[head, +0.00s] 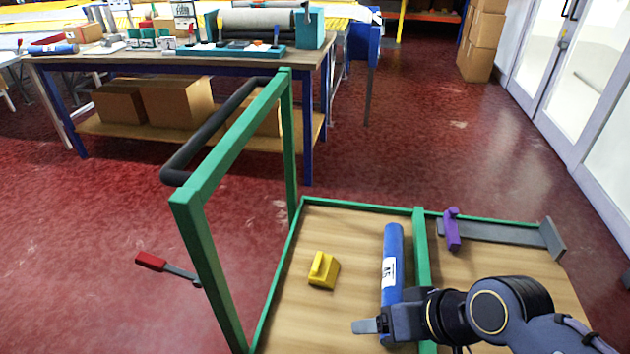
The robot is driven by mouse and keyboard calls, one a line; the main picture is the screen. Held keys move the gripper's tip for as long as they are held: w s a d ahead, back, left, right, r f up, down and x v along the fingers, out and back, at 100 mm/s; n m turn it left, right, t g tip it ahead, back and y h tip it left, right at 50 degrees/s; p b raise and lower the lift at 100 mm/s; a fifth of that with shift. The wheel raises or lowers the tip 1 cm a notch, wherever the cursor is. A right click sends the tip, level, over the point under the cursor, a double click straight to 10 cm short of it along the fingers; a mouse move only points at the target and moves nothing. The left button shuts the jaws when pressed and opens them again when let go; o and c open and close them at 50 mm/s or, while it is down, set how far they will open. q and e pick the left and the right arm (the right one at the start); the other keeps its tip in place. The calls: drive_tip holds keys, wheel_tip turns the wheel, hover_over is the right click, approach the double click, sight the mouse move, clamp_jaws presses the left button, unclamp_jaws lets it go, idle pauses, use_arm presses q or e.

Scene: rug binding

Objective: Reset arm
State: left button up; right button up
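My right arm comes in from the lower right, and its gripper (367,326) is over the near end of a blue roll (393,245) with a white label. The gripper is seen from above and the side, its grey fingertip pointing left; I cannot tell whether it is open or touches the roll. It hides part of the roll's near end. The roll lies on the wooden deck of a green-framed cart (290,300), beside a green divider (421,245). My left gripper is not in view.
A yellow block (323,270) sits on the deck left of the roll. A purple-handled clamp (452,229) and grey metal bar (490,232) lie right of the divider. A red-tipped lever (151,261) sticks out left. A workbench (180,62) stands behind; red floor is clear at right.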

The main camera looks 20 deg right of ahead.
wheel_tip(320, 180, up, 20)
drive_tip(key=p, duration=1.8)
drive_tip(key=shift+p, duration=0.4)
